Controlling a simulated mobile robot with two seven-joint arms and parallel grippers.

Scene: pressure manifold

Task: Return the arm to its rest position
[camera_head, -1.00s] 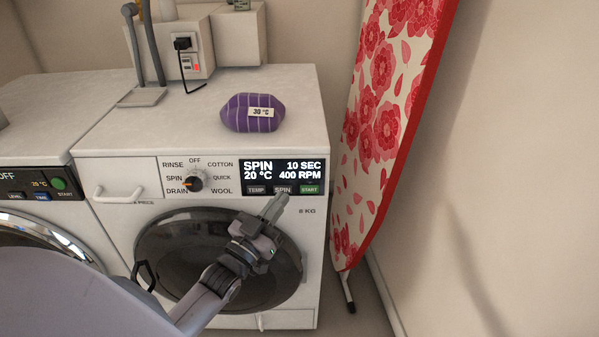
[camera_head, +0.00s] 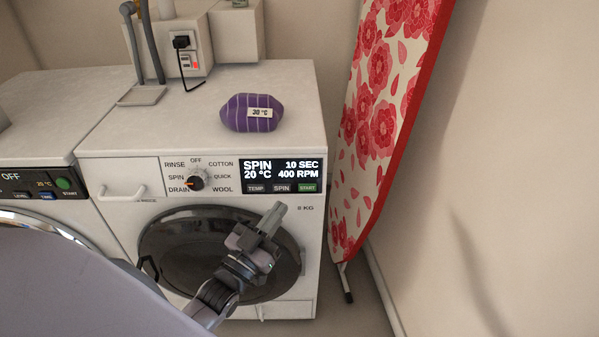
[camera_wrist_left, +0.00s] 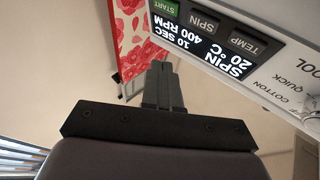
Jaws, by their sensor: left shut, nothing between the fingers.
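My left gripper (camera_head: 272,218) is shut and empty in the head view. It is in front of the right washing machine (camera_head: 110,168), over the upper right part of its dark round door (camera_head: 185,250) and below the display (camera_head: 281,171). The display reads SPIN, 20 °C, 10 SEC, 400 RPM. In the left wrist view the closed fingers (camera_wrist_left: 163,85) point up the picture, apart from the panel (camera_wrist_left: 225,40), which appears upside down. My left arm comes in from the lower left. My right gripper is not in view.
A purple striped bundle (camera_head: 252,113) with a 30 °C tag lies on the washer top. A second machine (camera_head: 38,182) stands at left. A floral ironing board (camera_head: 385,120) leans at right. A wall box with a black plug (camera_head: 181,42) and hoses is behind.

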